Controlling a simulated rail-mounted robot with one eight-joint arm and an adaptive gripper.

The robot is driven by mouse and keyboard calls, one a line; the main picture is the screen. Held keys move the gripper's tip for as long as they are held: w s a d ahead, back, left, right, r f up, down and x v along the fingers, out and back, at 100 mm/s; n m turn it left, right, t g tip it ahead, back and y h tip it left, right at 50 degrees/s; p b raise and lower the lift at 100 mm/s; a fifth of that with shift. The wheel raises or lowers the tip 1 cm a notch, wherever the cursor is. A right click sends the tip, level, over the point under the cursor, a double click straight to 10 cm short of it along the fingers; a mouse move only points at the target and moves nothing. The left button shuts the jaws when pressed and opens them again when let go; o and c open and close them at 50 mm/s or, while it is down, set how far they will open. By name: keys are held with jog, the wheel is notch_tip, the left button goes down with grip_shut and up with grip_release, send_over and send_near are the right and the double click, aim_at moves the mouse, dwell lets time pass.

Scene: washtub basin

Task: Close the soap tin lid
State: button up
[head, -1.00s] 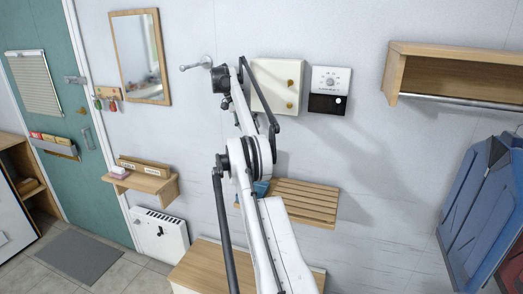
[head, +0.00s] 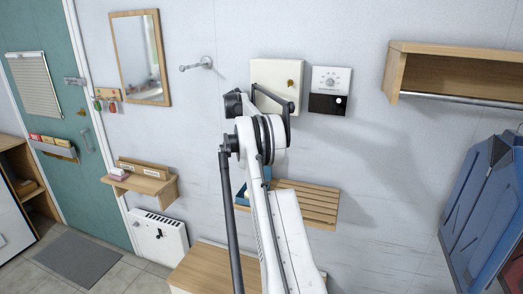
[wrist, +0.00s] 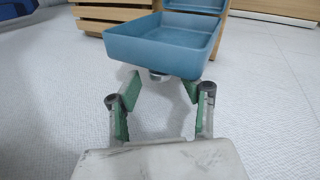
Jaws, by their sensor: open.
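The soap tin (wrist: 160,45) is a blue, shallow, open tray in the upper middle of the wrist view. Its blue lid (wrist: 197,5) stands open at the tin's far side, cut off by the top edge of the picture. In the head view a small blue part of the tin (head: 242,196) shows beside my arm, at the left end of the slatted shelf. My gripper (wrist: 162,86) is open and empty, its green-padded fingers reaching towards the tin's near edge. I cannot tell whether they touch it. The gripper is hidden in the head view.
The slatted wooden shelf (head: 306,203) is on the wall behind my arm. Above it are a cream wall box (head: 277,73) and a black-and-white control panel (head: 328,92). A wooden bench (head: 203,267) is below. A coat shelf (head: 455,72) is at the right.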

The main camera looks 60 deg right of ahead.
jog(key=shift+s+d+f, duration=0.1)
jog(key=shift+s+f, duration=0.1)
jog(key=shift+f, duration=0.3)
grip_shut()
